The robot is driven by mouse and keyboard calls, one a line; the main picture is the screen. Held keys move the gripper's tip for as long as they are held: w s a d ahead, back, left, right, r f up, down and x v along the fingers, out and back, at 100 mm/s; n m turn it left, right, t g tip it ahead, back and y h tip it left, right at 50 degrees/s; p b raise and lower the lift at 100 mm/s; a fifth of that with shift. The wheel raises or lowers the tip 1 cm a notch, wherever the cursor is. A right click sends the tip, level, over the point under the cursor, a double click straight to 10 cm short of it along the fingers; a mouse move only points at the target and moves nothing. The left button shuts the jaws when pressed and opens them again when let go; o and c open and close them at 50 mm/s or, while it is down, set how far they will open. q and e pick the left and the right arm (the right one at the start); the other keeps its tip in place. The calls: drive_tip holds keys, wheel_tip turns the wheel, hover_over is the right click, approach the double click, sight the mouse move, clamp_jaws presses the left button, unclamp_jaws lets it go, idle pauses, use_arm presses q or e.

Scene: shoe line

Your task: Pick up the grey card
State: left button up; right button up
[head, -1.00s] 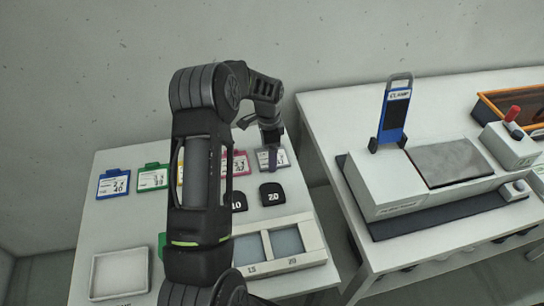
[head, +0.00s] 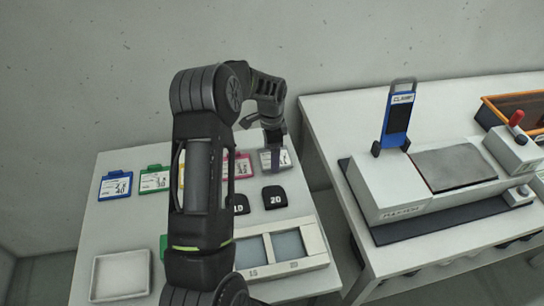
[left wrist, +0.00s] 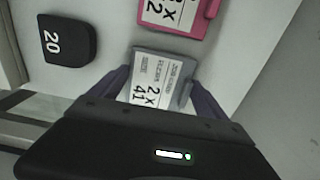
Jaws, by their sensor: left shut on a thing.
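The grey card (head: 270,159) lies at the back right of the left table, at the end of a row of coloured cards. In the left wrist view the grey card (left wrist: 160,82) shows its white label with "2 x 41". My left gripper (head: 276,160) reaches down over it from above. In the left wrist view my left gripper's dark fingers (left wrist: 158,88) stand on either side of the card and are shut on it. I cannot tell whether the card is clear of the table. My right gripper is not in view.
A pink card (head: 242,166) lies just left of the grey one, with green (head: 154,179) and blue (head: 116,185) cards further left. Black "20" block (head: 274,197) lies in front. A two-window tray (head: 322,243) and white tray (head: 96,276) are nearer. A machine (head: 390,198) stands on the right table.

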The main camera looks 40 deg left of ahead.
use_arm(q)
wheel_tip(320, 180, up, 9)
drive_tip(key=b, duration=0.1)
drive_tip(key=shift+b, duration=0.3)
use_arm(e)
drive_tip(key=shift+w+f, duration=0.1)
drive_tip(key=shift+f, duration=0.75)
use_arm(q)
drive_tip(key=shift+f, duration=0.1)
